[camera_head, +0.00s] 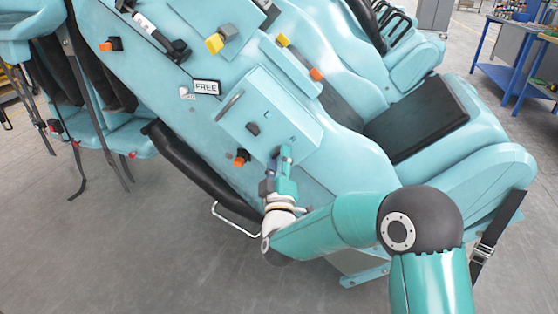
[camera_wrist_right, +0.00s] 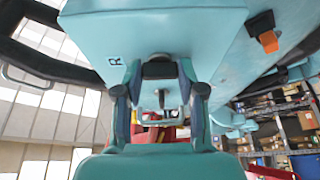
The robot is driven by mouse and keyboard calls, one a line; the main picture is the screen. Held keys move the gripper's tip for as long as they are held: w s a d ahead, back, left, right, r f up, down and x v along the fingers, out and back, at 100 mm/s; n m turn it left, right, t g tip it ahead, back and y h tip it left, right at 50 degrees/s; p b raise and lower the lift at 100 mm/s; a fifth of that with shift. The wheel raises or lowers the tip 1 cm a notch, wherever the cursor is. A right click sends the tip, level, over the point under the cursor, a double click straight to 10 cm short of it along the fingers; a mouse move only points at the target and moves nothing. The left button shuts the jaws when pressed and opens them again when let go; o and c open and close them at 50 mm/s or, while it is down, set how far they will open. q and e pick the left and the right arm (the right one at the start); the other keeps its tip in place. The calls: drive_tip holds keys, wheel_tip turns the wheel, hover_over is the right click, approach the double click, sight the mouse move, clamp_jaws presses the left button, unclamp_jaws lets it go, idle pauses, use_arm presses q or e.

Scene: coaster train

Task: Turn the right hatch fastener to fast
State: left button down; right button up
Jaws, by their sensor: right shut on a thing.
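The raised teal hatch (camera_head: 275,108) is on the side of the coaster car. My right gripper (camera_head: 285,158) is at the hatch's lower edge and hides the right hatch fastener in the head view. In the right wrist view, the fingers of my right gripper (camera_wrist_right: 160,88) are on both sides of the dark fastener (camera_wrist_right: 159,70), shut on it. A letter R plate (camera_wrist_right: 115,61) is beside it on the hatch (camera_wrist_right: 190,35). I cannot tell which way the fastener is turned. My left gripper is not in view.
A black knob (camera_head: 252,128) and a grey handle (camera_head: 229,105) are on the hatch. An orange knob (camera_head: 241,158) is beside it. A FREE sign (camera_head: 206,87) and a yellow knob (camera_head: 214,44) are above. A black seat (camera_head: 415,118) is to the right.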

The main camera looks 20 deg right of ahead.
drive_tip(key=m+h+b, duration=0.1)
drive_tip(key=m+b, duration=0.2)
drive_tip(key=b, duration=0.1)
drive_tip(key=m+h+b, duration=0.2)
drive_tip(key=m+b, duration=0.1)
drive_tip(key=f+m+h+b, duration=0.1)
drive_tip(key=m+b, duration=0.3)
drive_tip(key=shift+w+a+h+b, duration=0.15)
drive_tip(key=shift+a+h+b, duration=0.15)
drive_tip(key=shift+a, duration=0.05)
drive_tip(key=shift+m+g+h+b, duration=0.4)
drive_tip(key=shift+m, duration=0.3)
drive_tip(key=m+g+h+b, duration=0.1)
drive_tip(key=m, duration=0.2)
drive_tip(key=m+g+h+b, duration=0.1)
drive_tip(key=m, duration=0.2)
drive_tip(key=m+g+h+b, duration=0.1)
drive_tip(key=m, duration=0.3)
drive_tip(key=shift+w+a+r+g+h, duration=0.2)
drive_tip(key=shift+a+g+h, duration=0.05)
drive_tip(key=shift+g+h, duration=0.05)
drive_tip(key=shift+r+m+g+h, duration=0.1)
drive_tip(key=shift+m+g+h, duration=0.4)
drive_tip(key=shift+m, duration=1.2)
drive_tip(key=shift+g, duration=0.3)
